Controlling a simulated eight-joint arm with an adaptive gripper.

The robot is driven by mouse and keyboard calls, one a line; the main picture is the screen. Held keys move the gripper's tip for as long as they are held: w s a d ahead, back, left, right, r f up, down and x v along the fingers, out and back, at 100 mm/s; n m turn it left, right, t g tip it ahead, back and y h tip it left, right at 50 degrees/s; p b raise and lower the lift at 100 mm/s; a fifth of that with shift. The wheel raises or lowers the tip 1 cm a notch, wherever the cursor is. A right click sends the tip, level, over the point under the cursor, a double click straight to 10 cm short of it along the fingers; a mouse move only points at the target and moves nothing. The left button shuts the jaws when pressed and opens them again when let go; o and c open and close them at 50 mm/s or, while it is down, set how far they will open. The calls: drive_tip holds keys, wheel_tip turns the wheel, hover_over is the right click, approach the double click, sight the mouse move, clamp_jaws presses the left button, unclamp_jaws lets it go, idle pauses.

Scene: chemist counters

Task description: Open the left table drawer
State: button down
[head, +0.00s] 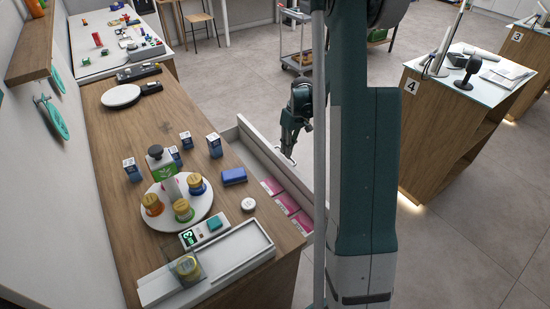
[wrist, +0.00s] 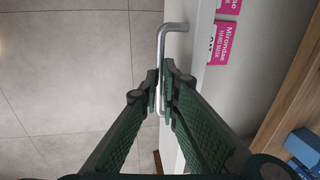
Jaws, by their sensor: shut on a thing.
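The drawer (head: 256,141) of the wooden table (head: 112,150) stands pulled out on the table's right side, with its white inside and pink packets (head: 271,186) showing. My gripper (head: 289,153) is at the outer side of the drawer front. In the wrist view the drawer's silver bar handle (wrist: 172,27) runs down between my fingertips (wrist: 161,88), and they are shut on it. The drawer front (wrist: 203,35) is just right of the handle, with pink packets (wrist: 213,45) behind it. My arm hides the near end of the drawer in the head view.
On the tabletop are a round white tray (head: 161,217) with jars, several small boxes, a blue box (head: 233,176) and a long white tray (head: 262,250). A counter marked 4 (head: 440,110) stands at right. A cart (head: 297,62) stands further back.

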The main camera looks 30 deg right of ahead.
drive_tip(key=d, duration=1.3)
drive_tip(key=shift+d+b, duration=0.35)
drive_tip(key=shift+b, duration=0.05)
drive_tip(key=c, duration=2.6)
unclamp_jaws()
drive_tip(key=shift+f, duration=0.1)
drive_tip(key=shift+o, duration=0.2)
drive_tip(key=shift+r, duration=0.2)
wheel_tip(320, 180, up, 12)
drive_tip(key=d, duration=0.2)
drive_tip(key=shift+d+f, duration=0.15)
drive_tip(key=shift+f, duration=0.1)
